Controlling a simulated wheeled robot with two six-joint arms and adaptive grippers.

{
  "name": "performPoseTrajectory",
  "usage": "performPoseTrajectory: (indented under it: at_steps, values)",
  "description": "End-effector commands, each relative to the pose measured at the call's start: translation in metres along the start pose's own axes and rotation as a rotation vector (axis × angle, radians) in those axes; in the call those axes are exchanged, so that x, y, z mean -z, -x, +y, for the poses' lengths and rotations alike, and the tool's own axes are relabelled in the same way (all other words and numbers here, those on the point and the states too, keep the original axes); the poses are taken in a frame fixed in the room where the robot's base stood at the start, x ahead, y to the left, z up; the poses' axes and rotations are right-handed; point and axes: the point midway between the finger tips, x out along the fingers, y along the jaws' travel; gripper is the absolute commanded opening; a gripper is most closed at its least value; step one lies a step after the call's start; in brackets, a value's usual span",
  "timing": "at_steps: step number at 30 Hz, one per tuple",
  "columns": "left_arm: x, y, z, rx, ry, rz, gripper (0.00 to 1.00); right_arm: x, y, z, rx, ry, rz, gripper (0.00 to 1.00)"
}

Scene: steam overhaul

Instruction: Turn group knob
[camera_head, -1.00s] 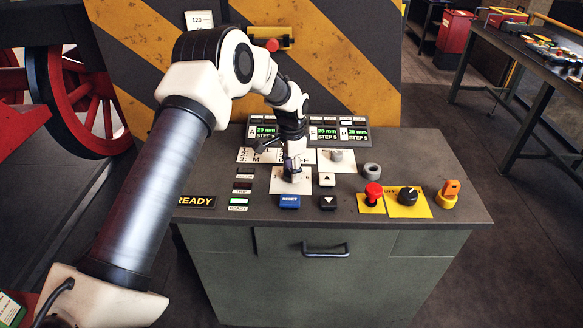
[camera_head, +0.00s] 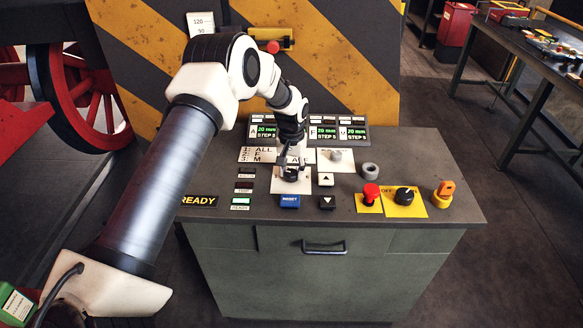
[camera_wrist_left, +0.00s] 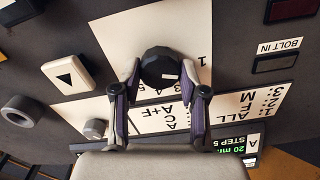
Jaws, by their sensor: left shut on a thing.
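The group knob (camera_wrist_left: 159,64) is a round black knob with a white mark, on a white plate (camera_wrist_left: 110,30) with printed numbers. In the head view the knob (camera_head: 291,173) stands on the panel below my left wrist, partly hidden by the fingers. My left gripper (camera_wrist_left: 160,76) points down at it, with one purple-grey finger on each side, shut on the knob. The left gripper (camera_head: 291,165) also shows in the head view. My right gripper is in neither view.
Close by are arrow buttons (camera_head: 326,180), a blue reset button (camera_head: 290,201), a grey ring-shaped part (camera_head: 370,170), a red button (camera_head: 370,193) and a black selector (camera_head: 405,195). Green displays (camera_head: 325,132) stand behind.

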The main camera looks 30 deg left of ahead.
Motion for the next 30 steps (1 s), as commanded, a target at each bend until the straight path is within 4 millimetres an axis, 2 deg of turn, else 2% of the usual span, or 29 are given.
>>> performPoseTrajectory:
  at_steps: [9,21,22,24,30]
  values:
    - [-0.003,-0.0039,-0.0001,0.001,0.085,-0.009,0.08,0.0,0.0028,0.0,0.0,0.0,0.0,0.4]
    - [-0.0028,-0.0037,-0.0002,0.001,0.092,-0.009,0.08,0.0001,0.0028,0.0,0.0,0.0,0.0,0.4]
    - [-0.0028,-0.0037,-0.0002,0.001,0.092,-0.009,0.5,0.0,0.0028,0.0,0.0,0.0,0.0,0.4]
    - [-0.0025,-0.0034,-0.0002,0.001,0.092,-0.008,0.68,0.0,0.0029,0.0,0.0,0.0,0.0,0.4]
    - [-0.0012,-0.0017,-0.0002,0.0,0.091,-0.004,0.68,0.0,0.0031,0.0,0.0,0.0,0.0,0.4]
